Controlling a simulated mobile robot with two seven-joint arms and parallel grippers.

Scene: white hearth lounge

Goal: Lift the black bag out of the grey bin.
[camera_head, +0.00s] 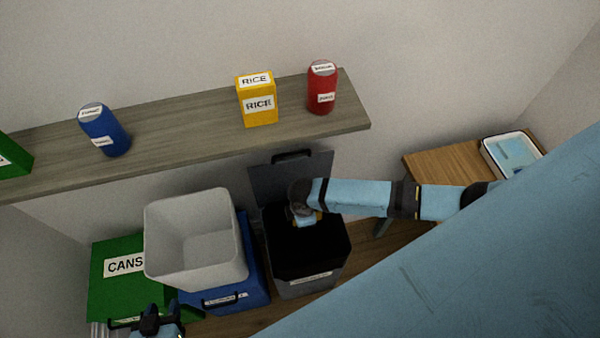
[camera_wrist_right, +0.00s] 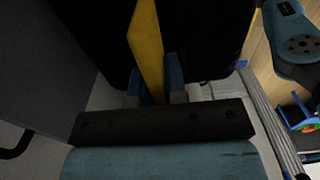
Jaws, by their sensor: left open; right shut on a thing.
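The grey bin (camera_head: 306,286) stands on the floor with its lid (camera_head: 270,180) raised at the back. The black bag (camera_head: 318,248) is inside the bin, its dark top filling the opening; it also shows in the right wrist view (camera_wrist_right: 205,35). My right gripper (camera_head: 306,218) reaches in over the bin from the right and is shut on the bag's yellow strip (camera_wrist_right: 146,45), which stands between its fingers in the right wrist view. My left gripper (camera_head: 150,322) is open and empty at the lower left, partly cut off by the picture edge.
A pale grey open tub (camera_head: 195,275) stands on a blue box (camera_head: 250,292) left of the bin, beside a green CANS box (camera_head: 105,290). A shelf (camera_head: 190,140) with several containers hangs above. A wooden table (camera_head: 440,165) with a tray (camera_head: 490,148) is at the right.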

